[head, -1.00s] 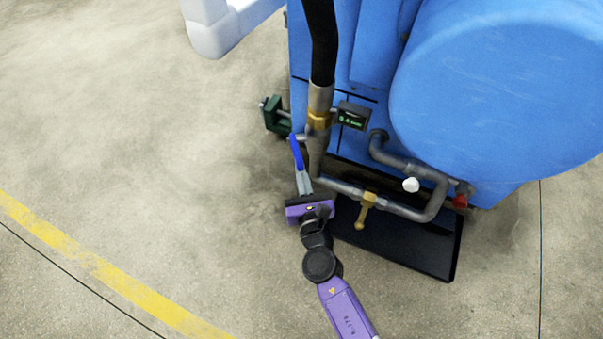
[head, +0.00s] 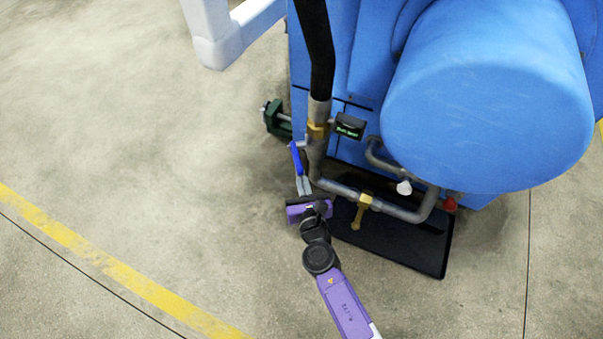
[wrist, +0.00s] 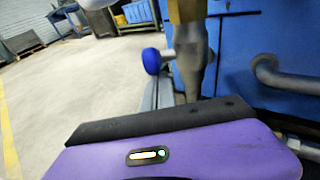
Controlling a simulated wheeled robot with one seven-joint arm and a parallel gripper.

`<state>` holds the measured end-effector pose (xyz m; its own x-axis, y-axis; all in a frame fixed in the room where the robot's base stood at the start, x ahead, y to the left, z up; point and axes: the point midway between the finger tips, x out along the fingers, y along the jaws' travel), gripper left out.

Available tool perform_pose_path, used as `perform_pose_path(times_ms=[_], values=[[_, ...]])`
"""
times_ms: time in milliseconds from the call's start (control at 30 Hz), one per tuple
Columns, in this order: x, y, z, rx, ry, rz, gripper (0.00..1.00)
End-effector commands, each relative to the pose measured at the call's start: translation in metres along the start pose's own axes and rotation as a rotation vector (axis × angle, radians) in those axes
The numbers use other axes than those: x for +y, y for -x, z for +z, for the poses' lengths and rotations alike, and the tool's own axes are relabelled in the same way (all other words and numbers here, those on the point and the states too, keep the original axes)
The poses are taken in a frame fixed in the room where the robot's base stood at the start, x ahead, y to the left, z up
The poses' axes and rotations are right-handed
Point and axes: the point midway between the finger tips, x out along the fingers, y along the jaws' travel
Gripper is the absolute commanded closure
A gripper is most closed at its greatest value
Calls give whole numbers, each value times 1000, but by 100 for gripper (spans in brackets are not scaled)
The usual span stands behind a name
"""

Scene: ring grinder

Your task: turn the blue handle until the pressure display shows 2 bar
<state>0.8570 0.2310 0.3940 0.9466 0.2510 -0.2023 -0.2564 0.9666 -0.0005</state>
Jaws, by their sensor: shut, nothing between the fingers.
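The blue handle (head: 295,158) is at the lower left of the pipework on the blue machine. In the wrist view its blue round end (wrist: 151,61) shows just beyond my fingers, left of the vertical pipe. My gripper (head: 303,184) is shut with nothing between its fingers. Its fingertips are close to the blue handle's near end; I cannot tell whether they touch it. The pressure display (head: 349,126) is a small black box with green characters, right of the brass fitting. Its reading is too small to make out.
The vertical hose and pipe (head: 317,110) stand right behind the handle. A green clamp-like part (head: 277,120) is left of the machine. The floor on the left is clear.

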Motion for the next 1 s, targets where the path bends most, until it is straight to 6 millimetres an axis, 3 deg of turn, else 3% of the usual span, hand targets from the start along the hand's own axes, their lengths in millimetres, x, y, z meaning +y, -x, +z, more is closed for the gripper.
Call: perform_pose_path(times_ms=[33, 300, 1000], values=[[0, 1, 12, 10, 0, -1, 100], [0, 2, 26, 96, -1, -1, 100], [0, -2, 37, 264, -1, -1, 100]])
